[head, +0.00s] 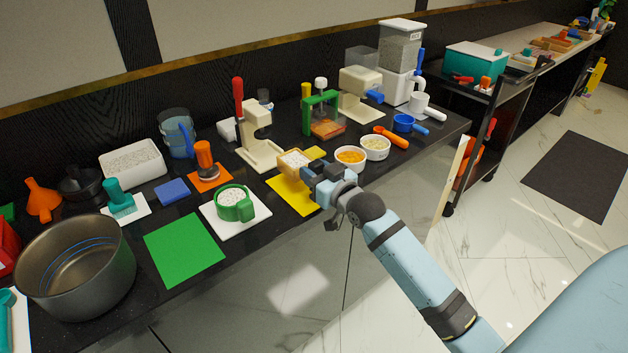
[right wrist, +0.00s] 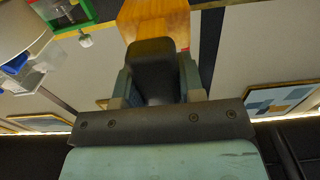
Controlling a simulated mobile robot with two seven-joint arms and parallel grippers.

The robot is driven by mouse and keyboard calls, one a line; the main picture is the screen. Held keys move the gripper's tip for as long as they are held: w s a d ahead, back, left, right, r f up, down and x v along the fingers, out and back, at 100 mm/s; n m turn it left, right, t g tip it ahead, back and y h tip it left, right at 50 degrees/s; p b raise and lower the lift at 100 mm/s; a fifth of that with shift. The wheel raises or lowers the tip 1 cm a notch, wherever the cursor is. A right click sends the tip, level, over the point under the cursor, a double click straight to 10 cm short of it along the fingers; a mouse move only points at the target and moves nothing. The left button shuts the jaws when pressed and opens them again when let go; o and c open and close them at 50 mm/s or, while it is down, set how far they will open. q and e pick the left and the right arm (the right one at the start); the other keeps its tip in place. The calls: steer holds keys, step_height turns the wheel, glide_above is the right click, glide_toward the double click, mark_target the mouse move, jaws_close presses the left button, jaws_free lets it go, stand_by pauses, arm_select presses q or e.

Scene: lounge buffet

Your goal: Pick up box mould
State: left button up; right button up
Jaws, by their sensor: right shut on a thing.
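The box mould (head: 293,161) is a small tan wooden box with a pale, speckled top, over the yellow mat (head: 290,192) near the front of the counter. My right gripper (head: 312,172) reaches in from the front right and is shut on the mould's near end. In the right wrist view, an orange-brown wooden part (right wrist: 152,14) sits at the fingers (right wrist: 155,75); the rest of it is out of frame. I cannot tell whether the mould touches the mat or hangs just above it. My left gripper is not in view.
Bowls of orange bits (head: 350,157) and pale bits (head: 375,148) stand close to the right of the gripper. A cream press (head: 257,140) stands behind, and a green ring cup (head: 236,204) to the left. The green mat (head: 184,248) is bare.

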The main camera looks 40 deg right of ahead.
arm_select(q)
steer(key=p, duration=0.3)
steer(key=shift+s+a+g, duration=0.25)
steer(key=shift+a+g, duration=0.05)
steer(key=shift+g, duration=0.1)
arm_select(e)
step_height(320, 180, up, 16)
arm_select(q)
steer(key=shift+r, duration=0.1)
arm_select(e)
steer(key=shift+f, duration=0.15)
steer(key=s+a+f+h, duration=0.1)
steer(key=s+a+f, duration=0.4)
steer(key=s+a, duration=0.5)
arm_select(q)
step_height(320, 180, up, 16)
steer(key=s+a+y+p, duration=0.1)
steer(key=p, duration=2.2)
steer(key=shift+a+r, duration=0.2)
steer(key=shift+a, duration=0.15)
arm_select(e)
step_height(320, 180, up, 11)
steer(key=s+a, duration=0.1)
steer(key=a, duration=0.1)
steer(key=shift+a+r+m, duration=0.15)
steer(key=shift+a+m, duration=0.1)
steer(key=shift+m, duration=0.15)
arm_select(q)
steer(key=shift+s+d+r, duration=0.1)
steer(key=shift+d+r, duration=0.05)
